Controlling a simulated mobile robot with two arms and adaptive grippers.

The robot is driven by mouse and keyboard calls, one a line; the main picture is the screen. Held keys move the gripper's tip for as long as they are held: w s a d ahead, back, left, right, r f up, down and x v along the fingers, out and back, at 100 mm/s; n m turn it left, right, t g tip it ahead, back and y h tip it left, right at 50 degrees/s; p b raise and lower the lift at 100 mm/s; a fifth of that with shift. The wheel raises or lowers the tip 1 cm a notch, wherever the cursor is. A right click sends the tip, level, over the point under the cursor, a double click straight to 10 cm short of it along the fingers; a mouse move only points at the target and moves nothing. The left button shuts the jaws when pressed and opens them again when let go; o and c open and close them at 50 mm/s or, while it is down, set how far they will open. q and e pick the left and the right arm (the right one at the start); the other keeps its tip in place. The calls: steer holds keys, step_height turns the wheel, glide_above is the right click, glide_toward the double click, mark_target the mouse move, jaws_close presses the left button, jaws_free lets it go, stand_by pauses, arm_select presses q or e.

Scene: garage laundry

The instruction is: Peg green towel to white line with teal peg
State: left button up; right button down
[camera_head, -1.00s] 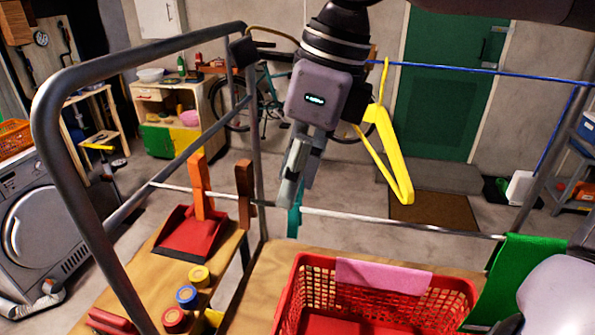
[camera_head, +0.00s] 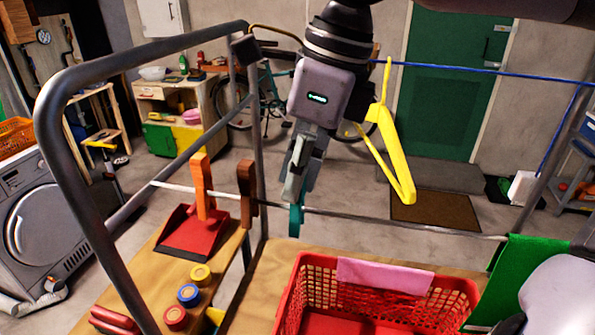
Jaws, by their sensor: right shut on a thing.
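The white line (camera_head: 400,225) runs across the frame, from the left rail to the right post. The green towel (camera_head: 523,265) hangs over its right end, partly hidden by a pale grey part at the lower right. The teal peg (camera_head: 295,221) is upright at the line, right of the brown peg. My right gripper (camera_head: 300,193) points down from above and is shut on the teal peg's top. I cannot tell whether the peg still grips the line. My left gripper is not in view.
An orange peg (camera_head: 202,184) and a brown peg (camera_head: 247,194) sit on the line at left. A yellow hanger (camera_head: 398,175) hangs from the blue line (camera_head: 450,67) behind. A red basket (camera_head: 440,293) with a pink cloth (camera_head: 385,276) stands on the wooden top below.

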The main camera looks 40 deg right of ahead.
steer(key=shift+w+a+p+v, duration=0.15)
steer(key=shift+p+v, duration=0.55)
steer(key=shift+v, duration=0.2)
steer(key=shift+w+a+p+v, duration=0.15)
steer(key=shift+p+v, duration=0.55)
steer(key=shift+v, duration=0.2)
steer(key=shift+w+a+p+v, duration=0.1)
steer(key=shift+a+p+v, duration=0.05)
steer(key=shift+p+v, duration=0.65)
steer(key=shift+r, duration=0.15)
